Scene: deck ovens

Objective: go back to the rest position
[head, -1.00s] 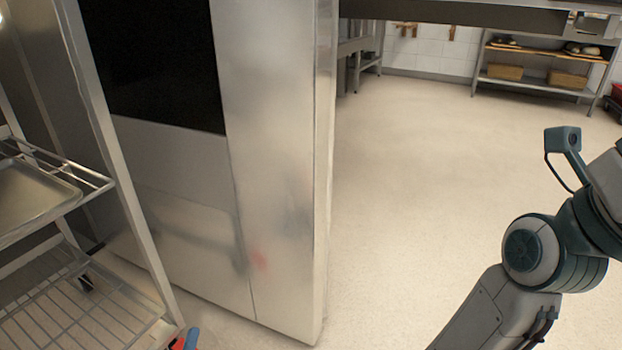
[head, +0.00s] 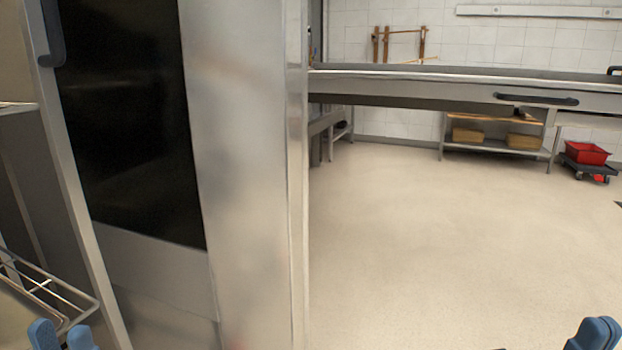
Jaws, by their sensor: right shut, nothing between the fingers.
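My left gripper (head: 62,339) shows at the bottom left edge of the head view. Its two blue fingertips stand apart with a gap and nothing visible between them, in front of the wire rack. My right gripper (head: 594,335) shows at the bottom right corner, over the pale floor. Its blue fingertips are together and hold nothing. The rest of both grippers and both arms are below the picture.
A tall steel oven cabinet (head: 245,180) with a dark glass panel (head: 130,120) fills the left. A wire rack (head: 75,297) stands at the lower left. A long steel counter (head: 450,88) crosses the back. A red crate (head: 587,152) sits far right. The floor (head: 430,240) is clear.

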